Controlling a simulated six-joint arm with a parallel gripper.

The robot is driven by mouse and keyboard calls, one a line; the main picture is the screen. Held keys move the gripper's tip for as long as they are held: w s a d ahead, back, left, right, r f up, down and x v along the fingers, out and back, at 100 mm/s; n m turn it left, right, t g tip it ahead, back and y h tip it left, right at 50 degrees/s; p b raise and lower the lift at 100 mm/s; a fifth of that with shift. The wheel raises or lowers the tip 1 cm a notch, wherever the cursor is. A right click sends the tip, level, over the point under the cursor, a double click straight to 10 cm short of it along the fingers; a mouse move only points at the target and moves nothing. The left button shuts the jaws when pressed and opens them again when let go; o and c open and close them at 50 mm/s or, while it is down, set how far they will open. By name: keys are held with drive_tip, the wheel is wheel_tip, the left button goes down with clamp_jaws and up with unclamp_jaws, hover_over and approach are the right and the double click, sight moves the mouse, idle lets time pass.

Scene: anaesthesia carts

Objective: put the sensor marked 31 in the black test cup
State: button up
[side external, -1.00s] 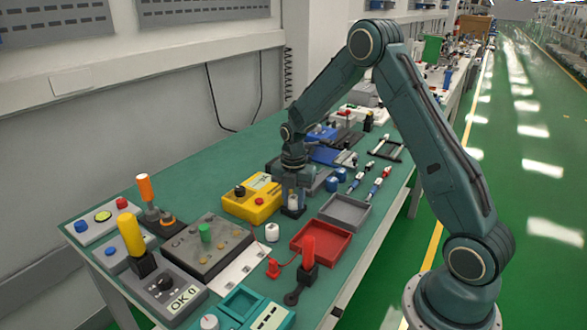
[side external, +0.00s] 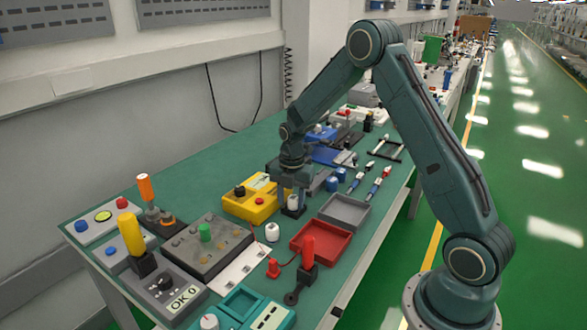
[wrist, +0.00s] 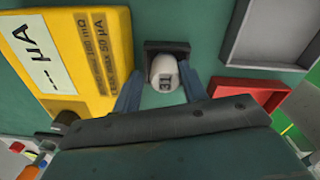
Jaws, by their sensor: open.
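A white sensor (wrist: 164,73) with a dark mark that looks like 31 stands in the square black test cup (wrist: 172,47), as the wrist view shows. In the side view the white sensor (side external: 293,202) is in the black cup (side external: 293,211), below my gripper (side external: 293,193). My gripper (wrist: 161,78) is open, with one blue finger on each side of the sensor and visible gaps between. The lower part of the sensor and much of the cup's inside are hidden.
A yellow meter (side external: 252,199) stands just left of the cup. A grey tray (side external: 344,211) and a red tray (side external: 320,242) lie to the right.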

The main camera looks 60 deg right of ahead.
sight(294, 199)
wheel_tip(294, 199, up, 12)
drive_tip(key=shift+s+r, duration=0.15)
drive_tip(key=shift+s, duration=0.15)
idle(0.4)
idle(0.5)
drive_tip(key=s+a+r+m+t, duration=0.3)
drive_tip(key=s+a+r+m, duration=0.65)
drive_tip(key=s+r, duration=0.25)
drive_tip(key=s+a+m+t, duration=0.2)
drive_tip(key=s+a+m, duration=0.3)
drive_tip(key=s+m, duration=0.6)
drive_tip(key=s, duration=0.3)
